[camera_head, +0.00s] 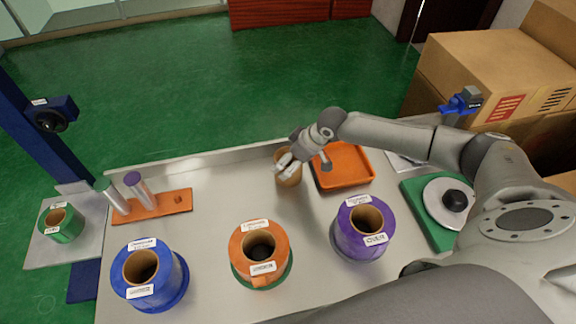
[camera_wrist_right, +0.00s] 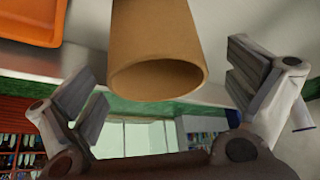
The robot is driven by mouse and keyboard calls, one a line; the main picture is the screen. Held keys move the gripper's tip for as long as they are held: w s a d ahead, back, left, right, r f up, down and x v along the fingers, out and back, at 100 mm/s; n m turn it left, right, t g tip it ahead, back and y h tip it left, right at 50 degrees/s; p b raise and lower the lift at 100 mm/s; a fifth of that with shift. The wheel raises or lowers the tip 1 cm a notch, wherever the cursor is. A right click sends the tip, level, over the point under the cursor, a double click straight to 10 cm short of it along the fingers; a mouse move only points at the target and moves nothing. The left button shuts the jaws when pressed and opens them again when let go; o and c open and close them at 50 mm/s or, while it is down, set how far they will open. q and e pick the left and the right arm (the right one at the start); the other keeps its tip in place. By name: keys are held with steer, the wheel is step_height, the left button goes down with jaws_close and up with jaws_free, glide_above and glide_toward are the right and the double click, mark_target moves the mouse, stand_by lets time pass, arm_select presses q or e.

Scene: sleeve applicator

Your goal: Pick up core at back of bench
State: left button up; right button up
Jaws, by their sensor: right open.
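The core is a plain brown cardboard tube (camera_head: 289,174) standing at the back of the metal bench (camera_head: 215,240), just left of the orange tray. My right gripper (camera_head: 291,160) is at the upper part of the core in the head view and covers some of it. In the right wrist view the core (camera_wrist_right: 155,50) shows its hollow end between my two open fingers (camera_wrist_right: 165,90). There is a gap between the core and each finger, so it is not gripped. My left gripper is not in view.
The orange tray (camera_head: 343,166) is close to the right of the gripper. Blue (camera_head: 150,278), orange (camera_head: 262,253) and purple (camera_head: 360,230) labelled rolls stand along the front. An orange rack (camera_head: 155,206) with upright tubes is at left. Bare bench lies between rack and core.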

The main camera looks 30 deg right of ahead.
steer(key=shift+w+p+x, duration=0.2)
steer(key=shift+p+x, duration=0.25)
steer(key=shift+x, duration=1.85)
steer(key=shift+s+r, duration=0.1)
steer(key=shift+r, duration=0.05)
steer(key=c, duration=1)
